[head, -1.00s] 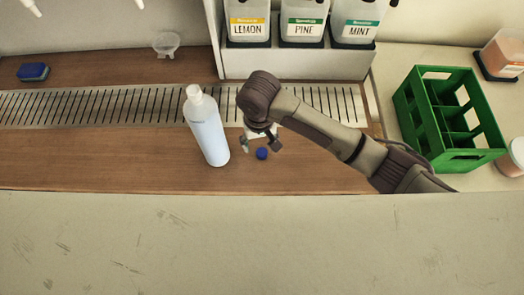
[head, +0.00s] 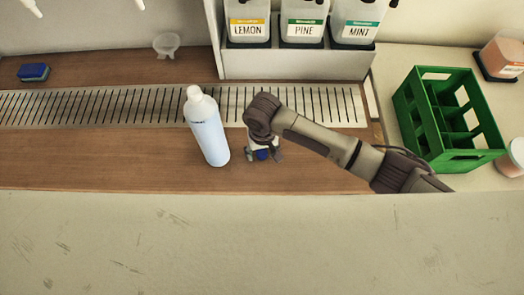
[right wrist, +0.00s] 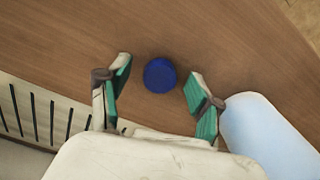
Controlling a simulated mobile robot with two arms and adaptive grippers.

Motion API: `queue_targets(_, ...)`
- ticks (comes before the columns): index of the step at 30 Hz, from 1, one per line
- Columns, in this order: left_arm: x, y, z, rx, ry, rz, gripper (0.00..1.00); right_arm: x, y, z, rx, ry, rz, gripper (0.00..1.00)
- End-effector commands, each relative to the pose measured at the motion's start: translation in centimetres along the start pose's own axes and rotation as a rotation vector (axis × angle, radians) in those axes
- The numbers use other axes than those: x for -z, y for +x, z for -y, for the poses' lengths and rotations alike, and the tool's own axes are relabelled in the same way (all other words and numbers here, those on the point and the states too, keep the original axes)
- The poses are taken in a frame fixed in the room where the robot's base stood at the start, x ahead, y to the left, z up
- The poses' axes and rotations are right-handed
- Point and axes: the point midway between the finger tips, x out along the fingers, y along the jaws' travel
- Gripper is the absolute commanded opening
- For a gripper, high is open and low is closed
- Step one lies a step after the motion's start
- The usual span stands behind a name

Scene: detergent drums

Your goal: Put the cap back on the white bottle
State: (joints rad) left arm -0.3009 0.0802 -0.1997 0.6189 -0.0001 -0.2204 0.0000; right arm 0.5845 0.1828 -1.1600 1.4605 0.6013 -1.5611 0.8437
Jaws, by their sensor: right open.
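The white bottle (head: 208,130) stands upright on the wooden counter, left of my right gripper; its lower body shows in the right wrist view (right wrist: 262,135). A white neck or top shows at its upper end. A blue cap (head: 262,155) lies on the wood to the right of the bottle. In the right wrist view the blue cap (right wrist: 160,75) is between and slightly beyond the open fingertips, touching neither. My right gripper (head: 264,157) is open above the cap, pointing down; its fingertips also show in the right wrist view (right wrist: 160,80). My left gripper is out of view.
A slotted drain strip (head: 100,105) runs behind the bottle. Drums labelled lemon, pine and mint stand in a grey rack (head: 300,65). A green crate (head: 470,160) stands at right. The wood left of the bottle is clear.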

Motion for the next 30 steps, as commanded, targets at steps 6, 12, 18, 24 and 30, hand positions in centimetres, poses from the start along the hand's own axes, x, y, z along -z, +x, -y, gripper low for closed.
queue_targets(6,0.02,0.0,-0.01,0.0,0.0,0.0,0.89,-0.01,0.0,0.03,0.0,0.0,0.0,0.65)
queue_targets(12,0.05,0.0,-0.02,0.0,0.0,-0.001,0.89,0.0,-0.03,0.03,0.0,0.0,0.0,0.45)
queue_targets(18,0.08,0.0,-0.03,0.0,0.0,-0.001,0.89,0.0,-0.04,0.03,0.0,0.0,0.0,0.25)
queue_targets(24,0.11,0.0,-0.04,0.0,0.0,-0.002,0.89,0.0,-0.04,0.03,0.0,0.0,0.0,0.25)
queue_targets(30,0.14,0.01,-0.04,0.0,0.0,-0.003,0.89,0.02,-0.54,0.05,0.0,0.0,0.0,0.25)
